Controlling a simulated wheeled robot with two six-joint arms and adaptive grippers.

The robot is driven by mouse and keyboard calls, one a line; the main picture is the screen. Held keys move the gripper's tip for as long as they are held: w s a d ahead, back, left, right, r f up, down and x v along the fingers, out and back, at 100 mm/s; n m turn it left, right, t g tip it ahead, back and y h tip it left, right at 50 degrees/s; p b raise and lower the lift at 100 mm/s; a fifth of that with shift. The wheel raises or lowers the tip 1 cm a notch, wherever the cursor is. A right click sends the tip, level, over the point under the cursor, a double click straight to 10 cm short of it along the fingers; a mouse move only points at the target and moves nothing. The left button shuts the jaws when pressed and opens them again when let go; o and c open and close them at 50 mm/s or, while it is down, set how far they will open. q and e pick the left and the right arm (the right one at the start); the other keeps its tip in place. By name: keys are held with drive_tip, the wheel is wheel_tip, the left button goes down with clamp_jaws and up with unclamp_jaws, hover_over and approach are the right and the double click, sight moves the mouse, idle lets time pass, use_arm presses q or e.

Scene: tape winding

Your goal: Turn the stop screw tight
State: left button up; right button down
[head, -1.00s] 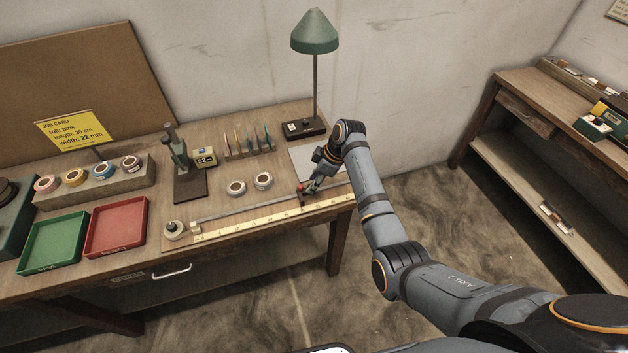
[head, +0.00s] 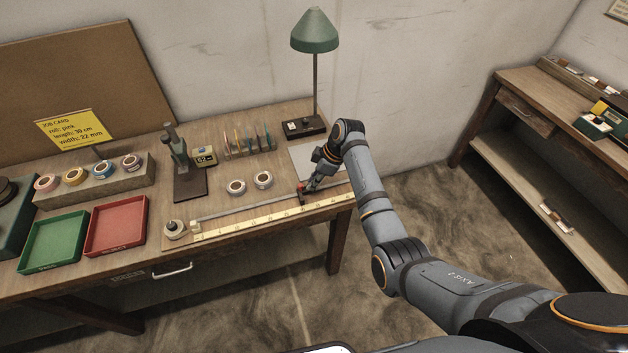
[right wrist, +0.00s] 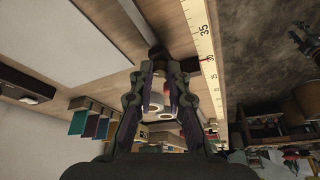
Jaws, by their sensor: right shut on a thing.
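The stop (head: 302,196) sits on the metal rail along the yellow ruler (head: 250,222), near the ruler's right part. Its red stop screw (head: 300,187) shows at the tip of my right gripper (head: 306,188). In the right wrist view, the fingers of my right gripper (right wrist: 159,68) come close together at the dark stop block (right wrist: 157,52), shut on the screw. The screw is mostly hidden there by the fingers. A red pointer shows at the ruler (right wrist: 204,40) near the 30 mark. How tight the screw is cannot be seen. My left gripper is not in view.
Two tape rolls (head: 236,187) lie behind the rail. A green lamp (head: 315,38) stands at the back right. A green tray (head: 52,266) and a red tray (head: 117,250) are at the left. A yellow job card (head: 72,129) reads pink, 30 cm, 22 mm.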

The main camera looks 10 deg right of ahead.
drive_tip(key=n, duration=0.2)
drive_tip(key=shift+w+n+g, duration=0.15)
drive_tip(key=shift+n+g, duration=0.15)
drive_tip(key=shift+g, duration=0.1)
drive_tip(key=shift+w+n+g+b, duration=0.1)
drive_tip(key=shift+n+g+b, duration=0.55)
drive_tip(key=shift+n, duration=0.75)
drive_tip(key=c, duration=1.3)
unclamp_jaws()
drive_tip(key=shift+d+r, duration=0.1)
drive_tip(key=v, duration=1.2)
drive_tip(key=shift+f, duration=0.2)
